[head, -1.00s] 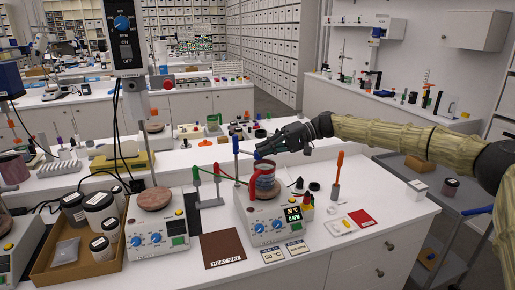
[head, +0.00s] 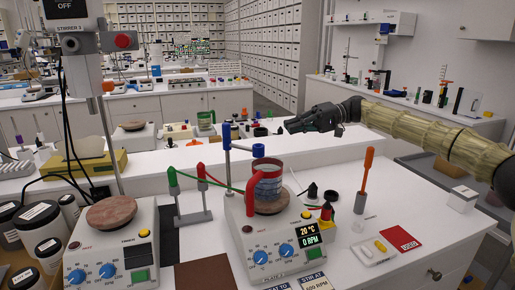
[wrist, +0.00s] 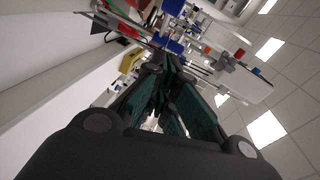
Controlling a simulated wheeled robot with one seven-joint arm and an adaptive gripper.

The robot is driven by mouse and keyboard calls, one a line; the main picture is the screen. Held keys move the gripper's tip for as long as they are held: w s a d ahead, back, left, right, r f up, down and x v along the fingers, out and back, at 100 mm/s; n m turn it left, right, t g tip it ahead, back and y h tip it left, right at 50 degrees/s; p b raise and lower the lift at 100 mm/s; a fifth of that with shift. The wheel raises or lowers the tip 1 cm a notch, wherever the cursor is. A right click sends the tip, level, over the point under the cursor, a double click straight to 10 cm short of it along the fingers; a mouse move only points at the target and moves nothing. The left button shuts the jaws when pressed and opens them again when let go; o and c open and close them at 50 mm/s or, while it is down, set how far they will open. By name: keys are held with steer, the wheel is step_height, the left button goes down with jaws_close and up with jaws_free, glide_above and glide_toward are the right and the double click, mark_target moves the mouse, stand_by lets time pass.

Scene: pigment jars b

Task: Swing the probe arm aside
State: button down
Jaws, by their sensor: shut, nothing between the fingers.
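The probe arm (head: 241,148) runs from a post with a blue top (head: 227,135) to a blue end block (head: 258,151). The block stands over a jar with red and blue-grey bands (head: 267,178) on the hotplate (head: 285,235). My gripper (head: 288,126) is shut and empty, pointing left, to the right of the blue block and higher in the picture, apart from it. In the wrist view my dark gripper fingers (wrist: 163,58) come together, with blue parts beyond them; I cannot tell which parts these are.
Red and green clip posts (head: 201,183) with cables stand left of the hotplate. A second hotplate (head: 112,252) is at left. The air above the bench is open around my gripper.

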steer(key=p, duration=0.2)
glide_toward(239, 146)
steer(key=w+a, duration=0.3)
steer(key=s, duration=0.1)
steer(key=s+a+f+p, duration=0.1)
steer(key=shift+s+a, duration=0.2)
steer(key=shift+s, duration=0.2)
steer(key=shift+s+a, duration=0.1)
